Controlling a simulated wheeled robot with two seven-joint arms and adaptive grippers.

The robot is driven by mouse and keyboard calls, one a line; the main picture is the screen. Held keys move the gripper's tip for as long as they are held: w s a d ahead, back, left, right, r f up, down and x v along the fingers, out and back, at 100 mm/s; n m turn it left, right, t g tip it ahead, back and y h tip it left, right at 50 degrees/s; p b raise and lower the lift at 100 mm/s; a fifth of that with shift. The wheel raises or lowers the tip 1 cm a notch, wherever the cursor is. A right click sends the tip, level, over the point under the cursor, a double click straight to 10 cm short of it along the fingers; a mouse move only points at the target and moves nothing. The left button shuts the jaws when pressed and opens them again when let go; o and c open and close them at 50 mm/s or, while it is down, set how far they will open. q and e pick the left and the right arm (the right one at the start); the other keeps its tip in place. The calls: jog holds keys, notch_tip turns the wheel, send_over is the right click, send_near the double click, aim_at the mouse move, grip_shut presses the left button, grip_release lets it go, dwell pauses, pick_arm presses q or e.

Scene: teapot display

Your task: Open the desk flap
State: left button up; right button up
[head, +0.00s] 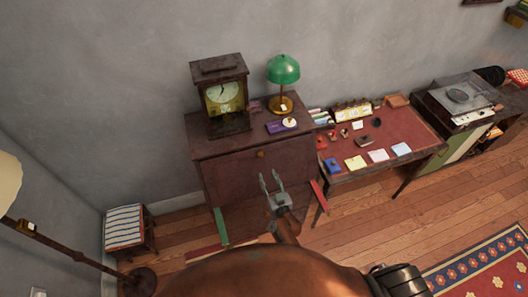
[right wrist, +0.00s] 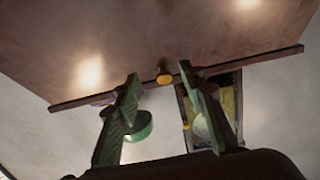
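The dark wooden desk (head: 203,146) stands against the wall. Its flap (head: 240,178) is upright and looks closed, with a small brass knob (head: 261,154) near its top edge. My right gripper (head: 272,177) is open in front of the flap, below the knob in the head view. In the right wrist view the flap (right wrist: 150,35) fills the top, and the knob (right wrist: 163,76) shows beyond and between the spread fingertips of my right gripper (right wrist: 158,80), apart from them. My left gripper is not in view.
A green-ended bar (head: 221,227) and a red bar (head: 319,192) stick out at the desk's sides. A clock (head: 222,95) and green lamp (head: 283,70) stand on top. A red-topped table (head: 400,130) is right; a striped stool (head: 124,227) is left.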

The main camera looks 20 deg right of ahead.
aim_at(261, 155)
jog(key=shift+t, duration=0.3)
jog(key=w+r, duration=0.1)
jog(key=w, duration=0.1)
jog(key=w+r+b, duration=0.1)
jog(key=w, duration=0.2)
jog(key=w+r+b, duration=0.1)
jog(key=w, duration=0.1)
jog(key=shift+w+r, duration=0.15)
jog(key=shift+r, duration=0.25)
jog(key=shift+w, duration=0.7)
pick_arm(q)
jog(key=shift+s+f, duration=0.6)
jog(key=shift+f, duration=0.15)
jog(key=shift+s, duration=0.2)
pick_arm(e)
jog(key=shift+a+r, duration=0.1)
jog(key=shift+c, duration=0.2)
jog(key=c, duration=0.3)
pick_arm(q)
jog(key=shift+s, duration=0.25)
pick_arm(e)
grip_shut()
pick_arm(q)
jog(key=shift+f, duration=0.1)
